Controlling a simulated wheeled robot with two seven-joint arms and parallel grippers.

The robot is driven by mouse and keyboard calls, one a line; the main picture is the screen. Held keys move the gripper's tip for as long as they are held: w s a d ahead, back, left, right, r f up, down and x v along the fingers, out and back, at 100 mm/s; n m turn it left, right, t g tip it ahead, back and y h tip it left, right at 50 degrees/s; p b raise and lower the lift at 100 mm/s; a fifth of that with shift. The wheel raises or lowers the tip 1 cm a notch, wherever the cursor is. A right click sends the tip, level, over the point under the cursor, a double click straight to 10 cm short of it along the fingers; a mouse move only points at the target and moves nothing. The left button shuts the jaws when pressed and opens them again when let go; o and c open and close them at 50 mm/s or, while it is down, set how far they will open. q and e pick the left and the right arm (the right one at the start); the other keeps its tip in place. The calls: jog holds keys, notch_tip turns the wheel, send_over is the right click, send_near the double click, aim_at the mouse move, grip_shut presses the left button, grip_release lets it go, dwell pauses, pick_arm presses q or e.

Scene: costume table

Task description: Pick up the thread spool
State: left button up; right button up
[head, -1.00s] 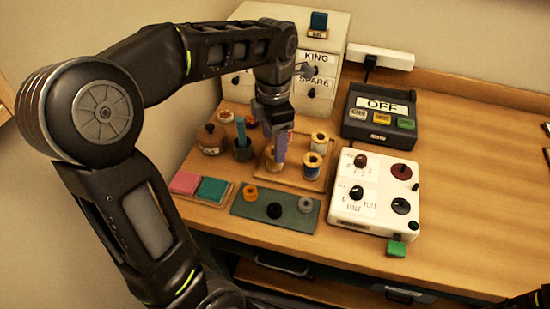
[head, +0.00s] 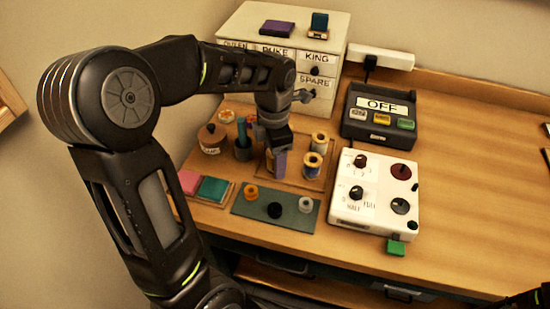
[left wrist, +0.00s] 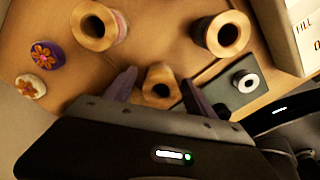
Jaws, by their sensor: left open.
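Several thread spools stand on a square wooden tray (head: 312,184). One spool with a pale wooden top (left wrist: 160,82) is between the two fingers of my left gripper (left wrist: 158,88) in the left wrist view, with gaps at its sides. In the head view that gripper (head: 277,160) points down over the tray's left part and largely hides this spool. The left gripper is open.
A green mat (head: 290,193) with small bobbins lies in front of the tray. A white control box (head: 376,193) is to the right, and a drawer cabinet (head: 275,50) stands behind. A jar (head: 211,140) and a green cup (head: 243,149) are close on the left.

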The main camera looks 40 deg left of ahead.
pick_arm(q)
jog(key=shift+c, duration=0.4)
grip_shut()
dwell(0.5)
